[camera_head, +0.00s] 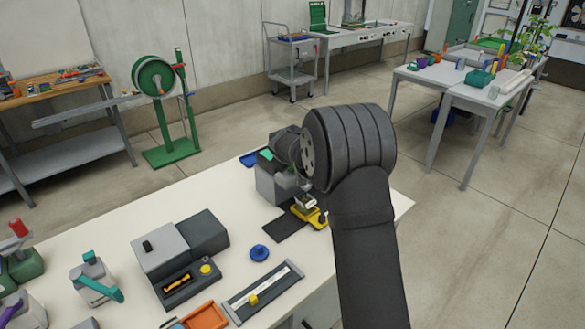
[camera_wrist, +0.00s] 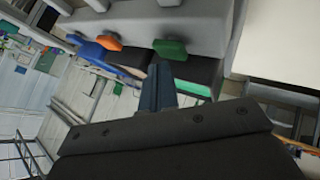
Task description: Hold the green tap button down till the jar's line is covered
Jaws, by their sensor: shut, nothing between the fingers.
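The tap unit (camera_head: 270,184) is a grey block near the far edge of the white bench, partly hidden by my arm. A green button (camera_head: 266,154) shows at its top; a green button also shows in the wrist view (camera_wrist: 170,47), just beyond my fingertips. My gripper (camera_wrist: 158,66) is shut and empty, its fingers pointing at the dark part by that button; I cannot tell whether they touch it. In the head view my wrist mostly hides the gripper. A small clear jar (camera_head: 306,202) stands at a yellow holder (camera_head: 316,216) below the tap; its line and level are too small to read.
In the wrist view, blue (camera_wrist: 88,50) and orange (camera_wrist: 109,42) parts lie left of the green button. On the bench are a grey device with a yellow knob (camera_head: 205,269), a blue knob (camera_head: 259,253), a slide rail (camera_head: 264,291) and an orange tray (camera_head: 206,317).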

